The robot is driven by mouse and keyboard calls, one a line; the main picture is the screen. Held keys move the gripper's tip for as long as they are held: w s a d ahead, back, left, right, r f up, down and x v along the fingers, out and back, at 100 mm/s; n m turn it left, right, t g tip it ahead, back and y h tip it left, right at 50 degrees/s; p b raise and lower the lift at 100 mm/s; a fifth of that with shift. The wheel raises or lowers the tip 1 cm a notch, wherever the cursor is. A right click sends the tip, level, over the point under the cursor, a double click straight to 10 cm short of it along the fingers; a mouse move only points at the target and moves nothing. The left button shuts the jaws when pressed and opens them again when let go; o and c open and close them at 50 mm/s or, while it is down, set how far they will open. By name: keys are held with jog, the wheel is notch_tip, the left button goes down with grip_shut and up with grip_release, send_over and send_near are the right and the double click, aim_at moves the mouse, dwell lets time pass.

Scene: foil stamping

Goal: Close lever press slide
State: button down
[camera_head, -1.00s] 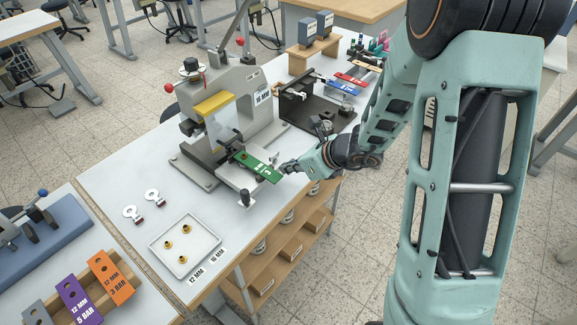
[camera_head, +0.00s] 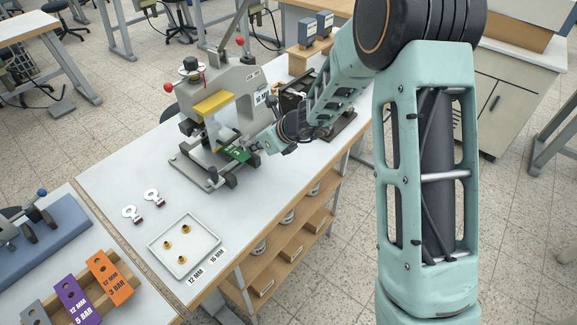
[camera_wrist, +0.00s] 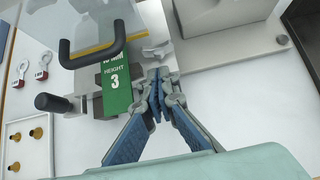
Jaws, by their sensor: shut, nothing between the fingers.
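The grey lever press (camera_head: 246,92) stands on the white table with its lever up. Its slide is tucked in close to the press base, and a green block (camera_head: 238,153) sits on it. The wrist view shows the block (camera_wrist: 116,88) marked "HEIGHT 3", with a black knob (camera_wrist: 52,103) of the slide at its left. The slide's inner part is hidden under the press.
A white tray (camera_head: 213,246) with brass pieces and two ring tags (camera_head: 132,213) lie at the front left. A dark fixture (camera_head: 346,127) stands behind my arm. Orange (camera_head: 109,273) and purple (camera_head: 76,301) blocks stand in a rack.

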aim_at(243, 144)
jog(key=shift+w+a+f, duration=0.1)
jog(key=shift+w+a, duration=0.85)
jog(key=shift+a, duration=0.3)
